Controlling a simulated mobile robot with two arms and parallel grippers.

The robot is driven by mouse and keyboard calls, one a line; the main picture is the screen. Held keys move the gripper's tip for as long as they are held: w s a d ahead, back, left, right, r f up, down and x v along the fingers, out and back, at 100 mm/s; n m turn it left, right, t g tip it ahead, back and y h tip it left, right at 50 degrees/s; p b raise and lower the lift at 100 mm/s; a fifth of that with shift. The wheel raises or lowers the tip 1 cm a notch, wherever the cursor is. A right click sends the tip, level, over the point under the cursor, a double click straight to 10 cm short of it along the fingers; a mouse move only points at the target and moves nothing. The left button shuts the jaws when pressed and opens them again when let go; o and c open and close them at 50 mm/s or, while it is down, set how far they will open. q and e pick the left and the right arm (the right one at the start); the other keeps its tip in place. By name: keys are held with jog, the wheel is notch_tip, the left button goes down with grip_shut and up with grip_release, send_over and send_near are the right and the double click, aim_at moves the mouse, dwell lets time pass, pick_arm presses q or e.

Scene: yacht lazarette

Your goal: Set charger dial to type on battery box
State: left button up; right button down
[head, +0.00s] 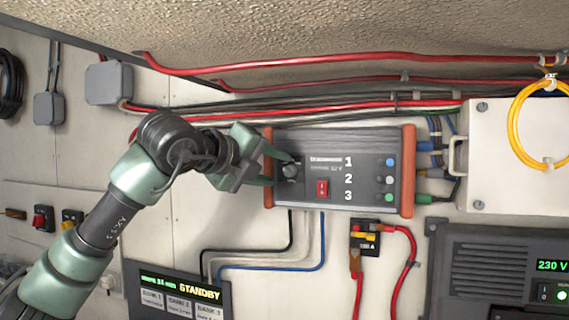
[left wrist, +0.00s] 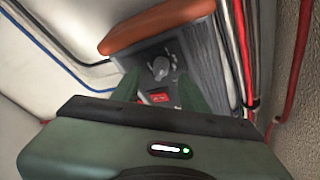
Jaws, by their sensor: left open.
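The charger (head: 340,198) is a dark ribbed box with orange end caps on the wall. Its dark round dial (head: 291,171) is at its left side, above a red switch (head: 322,187). The numbers 1, 2 and 3 stand beside blue, grey and green lights. My left gripper (head: 280,169) is open at the dial, its green fingers partly covering the charger's left end. In the left wrist view the dial (left wrist: 161,67) shows between and just beyond the fingertips (left wrist: 159,88); contact cannot be told. The dial's setting and the battery type are too small to read. My right gripper is out of view.
A display panel (head: 180,286) reads STANDBY, with bank labels, at the lower left. A white box (head: 510,160) is at right, with a yellow cable loop (head: 512,120) over it. Red cables (head: 300,62) run above the charger. A dark 230 V unit (head: 490,265) is lower right.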

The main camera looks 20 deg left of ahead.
aim_at(285, 171)
pick_arm(q)
jog(key=p+x, duration=0.1)
jog(key=x, duration=0.3)
jog(key=shift+w+d+p, duration=0.15)
jog(key=shift+w+p, duration=0.05)
jog(key=shift+p, duration=0.2)
jog(key=shift+f, duration=0.1)
grip_shut()
